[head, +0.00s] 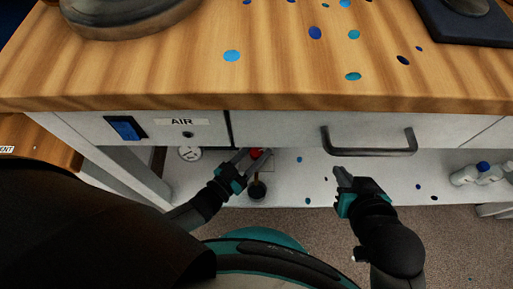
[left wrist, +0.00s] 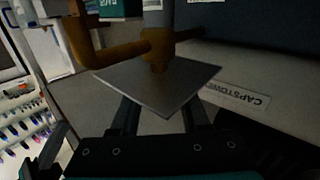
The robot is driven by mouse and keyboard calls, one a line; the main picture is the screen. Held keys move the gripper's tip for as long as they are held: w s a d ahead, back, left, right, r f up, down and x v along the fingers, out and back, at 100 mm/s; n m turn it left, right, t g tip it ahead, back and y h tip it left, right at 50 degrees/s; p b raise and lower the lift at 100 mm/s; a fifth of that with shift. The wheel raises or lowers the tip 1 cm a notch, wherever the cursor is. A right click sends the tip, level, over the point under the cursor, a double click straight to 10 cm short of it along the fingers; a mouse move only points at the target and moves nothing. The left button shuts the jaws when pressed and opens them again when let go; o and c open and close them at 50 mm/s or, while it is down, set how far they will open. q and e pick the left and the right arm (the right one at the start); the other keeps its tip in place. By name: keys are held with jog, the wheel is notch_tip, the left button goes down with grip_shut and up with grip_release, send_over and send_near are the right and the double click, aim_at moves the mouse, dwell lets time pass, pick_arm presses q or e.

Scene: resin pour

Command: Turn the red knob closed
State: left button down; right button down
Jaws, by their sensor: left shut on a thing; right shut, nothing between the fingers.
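The red knob (head: 256,153) shows as a small red patch under the front edge of the workbench in the head view. My left gripper (head: 247,160) reaches it from below and is shut on it; the fingers hide part of it. In the left wrist view, the fingers (left wrist: 160,115) lie either side of a grey square plate (left wrist: 160,82), in front of a brass pipe (left wrist: 125,52). No red shows there. My right gripper (head: 343,176) is shut and empty, below the drawer handle, apart from everything.
A round white gauge (head: 190,153) sits left of the knob, and a dark cup-like part (head: 257,190) below it. Overhead are the wooden benchtop (head: 280,75) and a drawer handle (head: 370,150). A blue switch (head: 126,128) is at left.

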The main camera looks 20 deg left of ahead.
pick_arm(q)
jog(key=n+y, duration=0.3)
jog(key=y, duration=0.1)
jog(key=n+t+y, duration=0.1)
jog(key=n+y, duration=0.1)
jog(key=y, duration=0.2)
jog(key=shift+s+f+n+t+y, duration=0.1)
jog(key=shift+n+t+y, duration=0.2)
jog(key=shift+n+y, duration=0.1)
jog(key=shift+c, duration=2)
grip_release()
